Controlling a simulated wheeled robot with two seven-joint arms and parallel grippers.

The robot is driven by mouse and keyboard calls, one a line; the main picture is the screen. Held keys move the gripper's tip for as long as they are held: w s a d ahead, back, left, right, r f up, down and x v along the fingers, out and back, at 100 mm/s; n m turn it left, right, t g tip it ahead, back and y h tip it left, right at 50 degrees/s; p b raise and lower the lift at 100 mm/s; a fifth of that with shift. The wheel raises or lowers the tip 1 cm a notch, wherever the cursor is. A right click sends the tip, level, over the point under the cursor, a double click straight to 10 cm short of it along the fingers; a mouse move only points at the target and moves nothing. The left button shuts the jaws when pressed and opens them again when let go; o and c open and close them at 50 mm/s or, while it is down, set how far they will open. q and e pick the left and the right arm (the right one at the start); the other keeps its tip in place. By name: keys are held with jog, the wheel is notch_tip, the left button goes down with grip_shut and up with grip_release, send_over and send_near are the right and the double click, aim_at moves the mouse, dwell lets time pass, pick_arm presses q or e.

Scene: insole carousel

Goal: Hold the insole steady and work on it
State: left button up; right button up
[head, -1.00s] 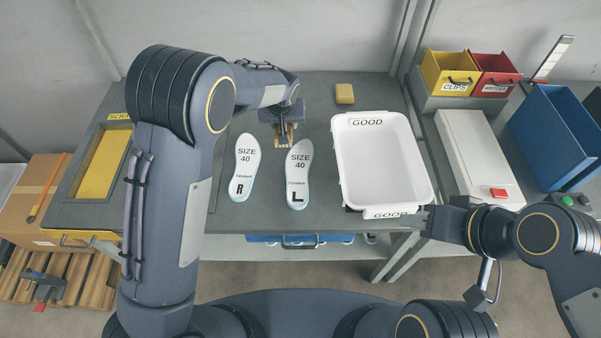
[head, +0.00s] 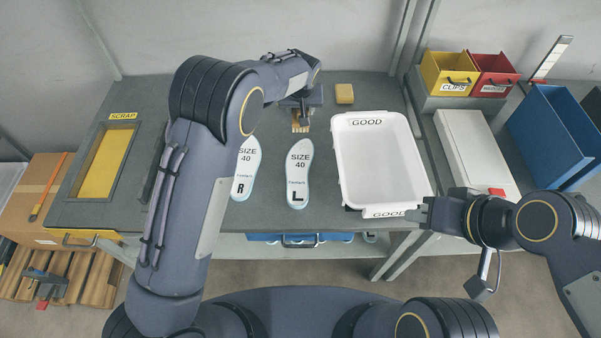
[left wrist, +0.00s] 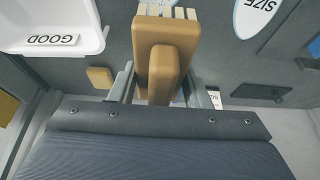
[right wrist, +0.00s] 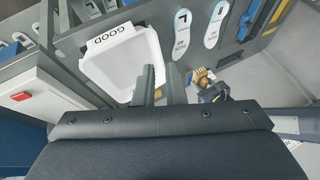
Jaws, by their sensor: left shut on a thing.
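The insole marked L (head: 299,174) lies flat on the grey bench, and it also shows in the right wrist view (right wrist: 181,32). The insole marked R (head: 245,172) lies to its left, partly hidden by my left arm in the head view. My left gripper (left wrist: 160,88) is shut on a tan wooden brush (left wrist: 158,58) with pale bristles. The brush (head: 300,121) is just beyond the L insole's toe end; I cannot tell whether they touch. My right gripper (head: 425,213) is open and empty by the front corner of the white tray, apart from both insoles.
The white tray marked GOOD (head: 383,190) is empty, right of the insoles. A yellow block (head: 344,94) lies behind it. The scrap opening (head: 104,165) is at the left. Yellow (head: 447,72) and red (head: 492,75) bins and a blue bin (head: 552,135) stand right.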

jog(key=w+a, duration=0.1)
jog(key=w, duration=0.1)
jog(key=w+n+g, duration=0.1)
jog(key=w, duration=0.2)
jog(key=w+a+g, duration=0.1)
jog(key=w, duration=0.1)
jog(key=shift+w+a+f+n, duration=0.3)
jog(key=shift+w+n, duration=0.05)
jog(key=shift+n, duration=0.05)
grip_shut()
jog(key=n+g+h, duration=0.4)
jog(key=n, duration=0.2)
send_over(296, 201)
notch_tip(296, 201, down, 22)
jog(key=shift+f, duration=2.05)
jog(key=shift+f, duration=1.2)
